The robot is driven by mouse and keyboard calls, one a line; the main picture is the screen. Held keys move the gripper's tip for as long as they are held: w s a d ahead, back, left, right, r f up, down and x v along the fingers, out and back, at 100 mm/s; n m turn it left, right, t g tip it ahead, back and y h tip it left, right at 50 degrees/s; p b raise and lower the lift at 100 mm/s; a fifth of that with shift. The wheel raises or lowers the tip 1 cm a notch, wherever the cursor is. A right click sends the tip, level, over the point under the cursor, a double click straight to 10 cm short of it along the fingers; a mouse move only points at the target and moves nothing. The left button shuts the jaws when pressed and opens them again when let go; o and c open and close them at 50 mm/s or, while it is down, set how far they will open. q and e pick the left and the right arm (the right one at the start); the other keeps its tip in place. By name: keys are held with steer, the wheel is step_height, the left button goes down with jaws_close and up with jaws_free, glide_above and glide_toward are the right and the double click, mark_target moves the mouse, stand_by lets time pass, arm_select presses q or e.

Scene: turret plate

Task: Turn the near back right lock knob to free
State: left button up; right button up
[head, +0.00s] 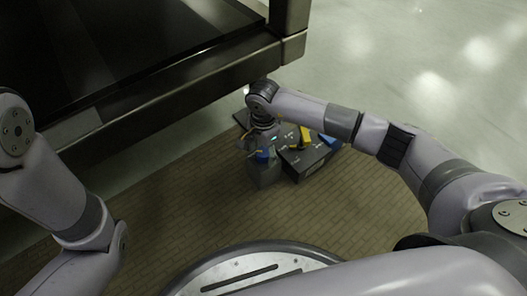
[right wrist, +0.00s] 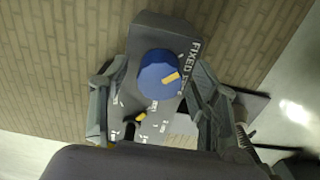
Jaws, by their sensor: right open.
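A blue lock knob (right wrist: 165,72) with a yellow pointer mark sits on a dark grey block (right wrist: 150,28) in the right wrist view. The word FIXED is printed on the block beside it, and the yellow mark lies on the side towards that word. My right gripper (right wrist: 153,88) is open, with one finger on each side of the knob. Contact with the knob cannot be told. In the head view the same blue knob (head: 263,156) shows just below my right gripper (head: 262,146). My left gripper is out of view; only the left arm shows.
The dark turret plate (head: 305,163) lies on a brown brick-patterned floor mat (head: 200,215). It carries a yellow part (head: 305,136) and another blue part (head: 331,142) to the right of my gripper. A large dark table frame (head: 200,83) stands close behind on the left.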

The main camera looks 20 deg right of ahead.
steer(key=shift+c, duration=0.6)
steer(key=c, duration=1)
